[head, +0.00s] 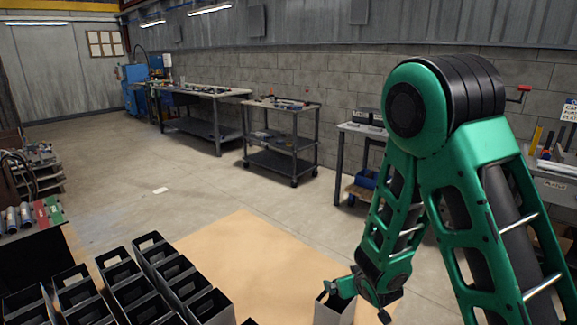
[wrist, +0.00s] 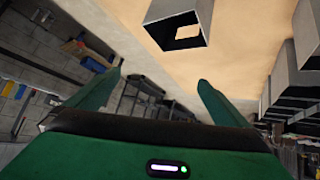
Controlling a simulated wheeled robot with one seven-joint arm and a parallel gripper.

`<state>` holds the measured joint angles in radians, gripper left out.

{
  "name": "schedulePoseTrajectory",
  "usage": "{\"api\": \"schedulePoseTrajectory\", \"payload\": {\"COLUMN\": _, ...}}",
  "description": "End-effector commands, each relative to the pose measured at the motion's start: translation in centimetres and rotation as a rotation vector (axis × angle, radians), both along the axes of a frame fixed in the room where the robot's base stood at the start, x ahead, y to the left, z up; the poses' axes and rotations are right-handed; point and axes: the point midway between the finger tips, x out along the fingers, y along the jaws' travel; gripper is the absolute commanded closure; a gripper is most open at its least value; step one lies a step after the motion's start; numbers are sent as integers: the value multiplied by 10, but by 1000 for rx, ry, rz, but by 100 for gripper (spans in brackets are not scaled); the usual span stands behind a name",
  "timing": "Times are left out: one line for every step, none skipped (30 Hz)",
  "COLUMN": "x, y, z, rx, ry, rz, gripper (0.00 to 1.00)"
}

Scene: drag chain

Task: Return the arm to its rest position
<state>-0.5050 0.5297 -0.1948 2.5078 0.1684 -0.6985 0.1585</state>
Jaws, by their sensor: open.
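My green arm fills the right side of the head view, with its elbow high and its forearm reaching down. My gripper (head: 357,300) is low, by a single dark open-topped box (head: 334,312) on the tan surface. In the wrist view my gripper (wrist: 158,85) shows two green fingers spread wide with nothing between them. The same box (wrist: 182,22) is beyond the fingertips at the top of that view, apart from them. The head view does not show the fingertips clearly.
Rows of black open boxes (head: 160,280) stand on the tan tabletop (head: 250,250) at lower left. Tubes and coloured parts (head: 40,212) lie at the left edge. A cart (head: 280,140), a long bench (head: 205,95) and a side table (head: 362,130) stand along the wall. The floor between is mostly clear.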

Motion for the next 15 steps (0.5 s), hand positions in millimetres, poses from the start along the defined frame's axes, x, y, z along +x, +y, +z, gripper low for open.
{"api": "schedulePoseTrajectory", "payload": {"x": -1, "y": -21, "z": 13, "rx": -2, "ry": 21, "rz": -48, "gripper": 0}}
{"api": "schedulePoseTrajectory", "payload": {"x": -3, "y": -33, "z": 19, "rx": -5, "ry": 41, "rz": -75, "gripper": 0}}
{"api": "schedulePoseTrajectory", "payload": {"x": -7, "y": -49, "z": 26, "rx": -8, "ry": 68, "rz": -109, "gripper": 0}}
{"api": "schedulePoseTrajectory", "payload": {"x": -11, "y": -60, "z": 32, "rx": -9, "ry": 86, "rz": -135, "gripper": 0}}
{"api": "schedulePoseTrajectory", "payload": {"x": -15, "y": -72, "z": 37, "rx": -11, "ry": 108, "rz": -162, "gripper": 0}}
{"api": "schedulePoseTrajectory", "payload": {"x": -22, "y": -86, "z": 44, "rx": -12, "ry": 135, "rz": -195, "gripper": 0}}
{"api": "schedulePoseTrajectory", "payload": {"x": -27, "y": -97, "z": 50, "rx": -11, "ry": 155, "rz": -219, "gripper": 0}}
{"api": "schedulePoseTrajectory", "payload": {"x": -33, "y": -107, "z": 55, "rx": -11, "ry": 175, "rz": -244, "gripper": 0}}
{"api": "schedulePoseTrajectory", "payload": {"x": -42, "y": -121, "z": 62, "rx": -8, "ry": 203, "rz": -276, "gripper": 0}}
{"api": "schedulePoseTrajectory", "payload": {"x": -50, "y": -131, "z": 68, "rx": -6, "ry": 226, "rz": -300, "gripper": 0}}
{"api": "schedulePoseTrajectory", "payload": {"x": -57, "y": -140, "z": 73, "rx": -2, "ry": 245, "rz": -324, "gripper": 0}}
{"api": "schedulePoseTrajectory", "payload": {"x": -68, "y": -152, "z": 80, "rx": 3, "ry": 274, "rz": -354, "gripper": 0}}
{"api": "schedulePoseTrajectory", "payload": {"x": -77, "y": -161, "z": 85, "rx": 7, "ry": 295, "rz": -378, "gripper": 0}}
{"api": "schedulePoseTrajectory", "payload": {"x": -86, "y": -168, "z": 91, "rx": 13, "ry": 317, "rz": -398, "gripper": 0}}
{"api": "schedulePoseTrajectory", "payload": {"x": -98, "y": -178, "z": 98, "rx": 20, "ry": 346, "rz": -427, "gripper": 0}}
